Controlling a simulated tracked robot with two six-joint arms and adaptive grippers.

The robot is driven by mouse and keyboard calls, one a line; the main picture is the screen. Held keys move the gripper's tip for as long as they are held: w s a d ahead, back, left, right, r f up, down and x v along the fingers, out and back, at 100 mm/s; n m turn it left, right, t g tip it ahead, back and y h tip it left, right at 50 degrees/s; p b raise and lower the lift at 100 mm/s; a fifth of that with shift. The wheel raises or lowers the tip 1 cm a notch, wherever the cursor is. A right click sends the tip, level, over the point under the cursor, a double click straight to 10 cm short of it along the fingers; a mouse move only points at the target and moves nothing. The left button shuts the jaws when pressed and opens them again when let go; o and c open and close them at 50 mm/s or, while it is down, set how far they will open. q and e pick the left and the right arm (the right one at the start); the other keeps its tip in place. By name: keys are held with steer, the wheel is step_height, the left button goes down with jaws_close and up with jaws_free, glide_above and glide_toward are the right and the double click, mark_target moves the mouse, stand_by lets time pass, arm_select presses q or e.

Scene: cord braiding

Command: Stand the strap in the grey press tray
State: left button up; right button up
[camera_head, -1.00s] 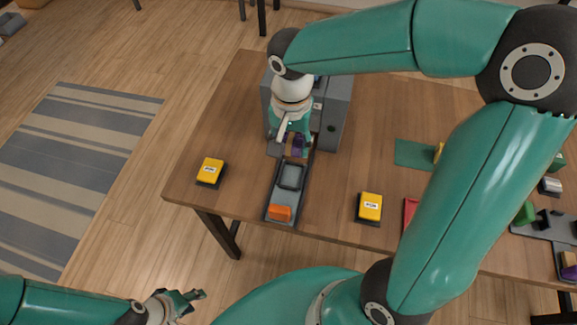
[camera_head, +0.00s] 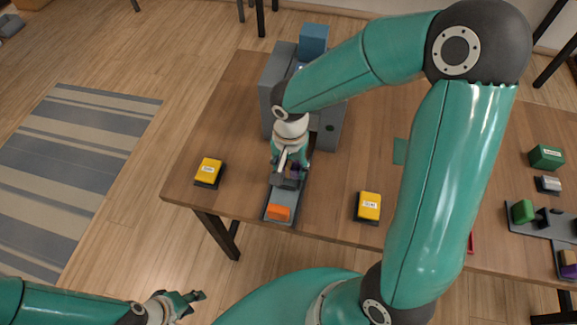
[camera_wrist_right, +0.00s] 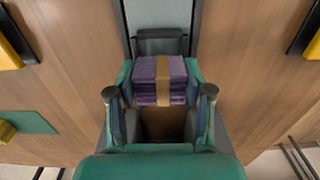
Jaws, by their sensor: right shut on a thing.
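My right gripper (camera_head: 289,180) is shut on the strap, a purple folded bundle with a tan band (camera_wrist_right: 163,82). In the head view a little purple (camera_head: 293,170) shows between its fingers, low over the rail. The grey press tray (camera_wrist_right: 162,44) lies just beyond the strap in the right wrist view; its near part is hidden. In the head view the gripper mostly covers the tray. I cannot tell whether the strap touches the tray. My left gripper (camera_head: 190,297) is empty, its fingers apart, in front of the table at lower left.
The grey press (camera_head: 333,127) stands behind the gripper with a blue block (camera_head: 314,40) on top. An orange block (camera_head: 279,213) sits at the rail's front end. Yellow boxes (camera_head: 209,172) (camera_head: 369,206) stand on either side. A green box (camera_head: 546,156) is far right.

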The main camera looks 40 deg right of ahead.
mark_target(289, 166)
steer(key=shift+f+b, duration=0.55)
steer(key=shift+b, duration=0.1)
steer(key=o, duration=1.2)
steer(key=shift+c, duration=0.2)
steer(key=shift+r, duration=0.1)
steer(key=shift+r+p, duration=0.8)
steer(key=shift+p, duration=0.1)
step_height(289, 166, up, 11)
steer(key=shift+r, duration=0.15)
